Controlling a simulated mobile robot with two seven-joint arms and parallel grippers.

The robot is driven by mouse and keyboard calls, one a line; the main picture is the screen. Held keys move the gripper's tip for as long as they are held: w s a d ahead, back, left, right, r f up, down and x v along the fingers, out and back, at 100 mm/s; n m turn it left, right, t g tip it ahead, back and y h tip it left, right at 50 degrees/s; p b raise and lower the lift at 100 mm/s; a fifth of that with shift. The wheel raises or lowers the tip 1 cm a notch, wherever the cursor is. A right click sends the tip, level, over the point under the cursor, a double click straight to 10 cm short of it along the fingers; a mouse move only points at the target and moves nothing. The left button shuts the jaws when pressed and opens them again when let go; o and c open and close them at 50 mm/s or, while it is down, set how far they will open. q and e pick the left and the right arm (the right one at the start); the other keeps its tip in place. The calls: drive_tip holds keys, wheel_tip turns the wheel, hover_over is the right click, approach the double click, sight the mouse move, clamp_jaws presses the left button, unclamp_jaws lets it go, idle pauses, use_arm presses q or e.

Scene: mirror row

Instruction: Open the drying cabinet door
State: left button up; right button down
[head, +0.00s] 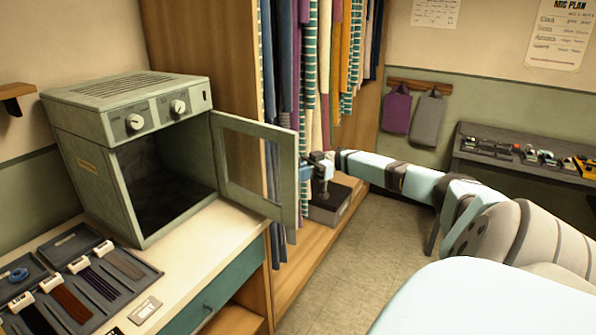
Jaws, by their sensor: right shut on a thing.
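The drying cabinet (78,158) is a pale green box with two knobs on its top panel, standing on the counter at the left. Its door (231,188), a green frame with a window, is swung wide open to the right, so the dark interior (160,185) shows. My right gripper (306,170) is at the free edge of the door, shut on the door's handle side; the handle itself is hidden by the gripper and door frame. My left gripper is not in view.
Hanging clothes (318,75) fill the wardrobe behind the door. A dark bench (480,160) with small items stands at the right. The floor between is clear.

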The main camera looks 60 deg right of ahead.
drive_tip(key=c, duration=1.3)
unclamp_jaws()
drive_tip(key=shift+f, duration=0.1)
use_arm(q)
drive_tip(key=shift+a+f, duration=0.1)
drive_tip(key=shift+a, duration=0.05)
use_arm(e)
drive_tip(key=shift+o, duration=0.6)
use_arm(q)
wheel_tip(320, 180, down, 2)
drive_tip(key=b, duration=0.4)
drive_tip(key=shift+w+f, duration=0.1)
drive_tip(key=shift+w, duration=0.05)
use_arm(e)
drive_tip(key=v, duration=1.3)
drive_tip(key=shift+d, duration=0.4)
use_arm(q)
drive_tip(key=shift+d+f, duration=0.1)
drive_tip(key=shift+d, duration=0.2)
use_arm(e)
drive_tip(key=shift+s, duration=0.1)
